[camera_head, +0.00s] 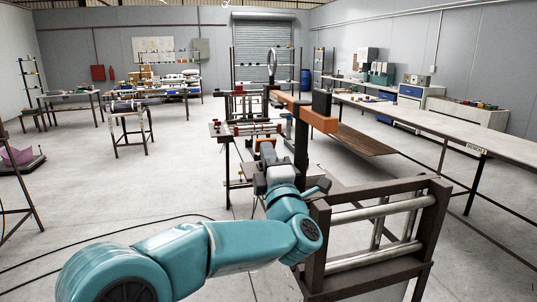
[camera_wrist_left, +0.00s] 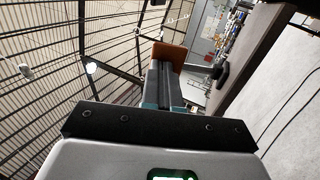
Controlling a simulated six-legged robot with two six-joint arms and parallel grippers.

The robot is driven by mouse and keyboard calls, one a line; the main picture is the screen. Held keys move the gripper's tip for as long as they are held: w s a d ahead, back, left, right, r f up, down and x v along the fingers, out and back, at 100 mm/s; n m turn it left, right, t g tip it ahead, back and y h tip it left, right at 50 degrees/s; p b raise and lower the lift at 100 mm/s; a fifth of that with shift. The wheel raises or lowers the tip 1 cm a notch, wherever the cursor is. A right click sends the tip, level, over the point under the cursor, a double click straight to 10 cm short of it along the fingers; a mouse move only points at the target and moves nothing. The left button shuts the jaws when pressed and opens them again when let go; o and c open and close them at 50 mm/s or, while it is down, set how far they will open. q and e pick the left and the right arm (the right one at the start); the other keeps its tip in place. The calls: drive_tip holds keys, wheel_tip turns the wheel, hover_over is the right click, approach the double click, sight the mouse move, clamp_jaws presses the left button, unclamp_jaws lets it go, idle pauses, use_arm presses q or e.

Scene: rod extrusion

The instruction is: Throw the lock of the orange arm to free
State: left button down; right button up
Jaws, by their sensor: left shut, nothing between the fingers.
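The orange arm (camera_head: 319,119) is a horizontal bar with block-like ends, mounted on a dark upright post (camera_head: 301,155) in the middle of the head view. My left gripper (camera_head: 266,156) is in front of and below it, left of the post. In the wrist view my left gripper's fingers (camera_wrist_left: 165,86) are together, with nothing between them. An orange-brown block (camera_wrist_left: 170,54) shows at the fingertips; I cannot tell if they touch. A black knob-like part (camera_wrist_left: 221,73) shows to its right. I cannot make out the lock or its position. My right gripper is not in view.
A brown metal frame with steel rollers (camera_head: 375,210) stands close at the front right. A long bench (camera_head: 435,125) runs along the right side. A small stand (camera_head: 130,116) is at the left. Floor at the left is mostly clear, with cables.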

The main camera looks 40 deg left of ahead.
sight(264, 140)
use_arm(q)
drive_tip(key=r+g+h+p, duration=0.1)
drive_tip(key=w+a+r+g+h+p, duration=0.1)
drive_tip(key=p, duration=0.1)
drive_tip(key=shift+a+r, duration=0.15)
drive_tip(key=shift+a, duration=0.1)
drive_tip(key=shift+w+a+g+h+p, duration=0.2)
drive_tip(key=shift+g+h+p, duration=0.1)
drive_tip(key=shift+p, duration=0.1)
drive_tip(key=shift+x, duration=1.2)
drive_tip(key=shift+w+a+r, duration=0.25)
drive_tip(key=shift+w+a, duration=0.15)
drive_tip(key=shift+a, duration=0.05)
drive_tip(key=shift+w+a, duration=0.35)
drive_tip(key=shift+w, duration=0.05)
